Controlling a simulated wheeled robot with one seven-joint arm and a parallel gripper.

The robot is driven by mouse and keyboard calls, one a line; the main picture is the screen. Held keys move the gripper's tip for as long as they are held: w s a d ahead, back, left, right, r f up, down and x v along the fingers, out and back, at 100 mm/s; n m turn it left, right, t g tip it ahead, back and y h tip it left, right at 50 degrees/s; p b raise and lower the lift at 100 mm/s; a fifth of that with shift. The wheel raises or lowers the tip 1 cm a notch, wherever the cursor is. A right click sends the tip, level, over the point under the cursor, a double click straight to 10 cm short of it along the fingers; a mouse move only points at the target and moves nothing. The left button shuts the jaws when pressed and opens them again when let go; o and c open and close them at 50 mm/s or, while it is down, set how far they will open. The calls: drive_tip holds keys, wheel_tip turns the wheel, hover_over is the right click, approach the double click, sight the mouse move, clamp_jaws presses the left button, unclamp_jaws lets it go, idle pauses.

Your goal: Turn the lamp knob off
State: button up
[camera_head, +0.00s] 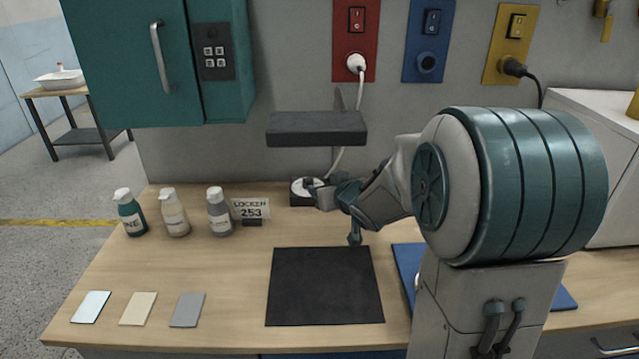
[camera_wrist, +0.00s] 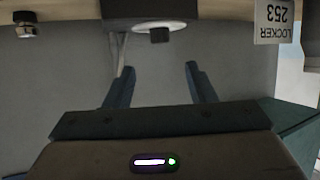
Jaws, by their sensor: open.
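The lamp has a dark flat head (camera_head: 316,129) above a dark base (camera_head: 299,199) at the back of the bench. A white round dial with a black knob stands on the base; the knob also shows in the wrist view (camera_wrist: 160,34). My gripper (camera_head: 318,194) reaches in from the right, close to the base and partly covering it in the head view. In the wrist view, my gripper's two fingers (camera_wrist: 159,67) are apart with nothing between them. The knob lies beyond the fingertips, roughly in line with the gap, and looks apart from them.
Several bottles (camera_head: 173,213) and a locker 253 sign (camera_head: 251,209) stand left of the lamp. A black mat (camera_head: 325,286) lies in front, with sample tiles (camera_head: 138,308) to its left. A teal cabinet (camera_head: 130,60) hangs above left. A white cord runs to the red socket plate (camera_head: 356,40).

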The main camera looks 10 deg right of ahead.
drive_tip(key=shift+v, duration=1.05)
drive_tip(key=shift+s+r, duration=0.1)
drive_tip(key=s+a+m+g+h+p, duration=0.2)
drive_tip(key=s+g, duration=0.8)
drive_tip(key=s, duration=1.8)
drive_tip(key=shift+a+h+p, duration=0.3)
drive_tip(key=shift+a+p, duration=0.15)
drive_tip(key=shift+p, duration=0.4)
drive_tip(key=shift+r, duration=0.1)
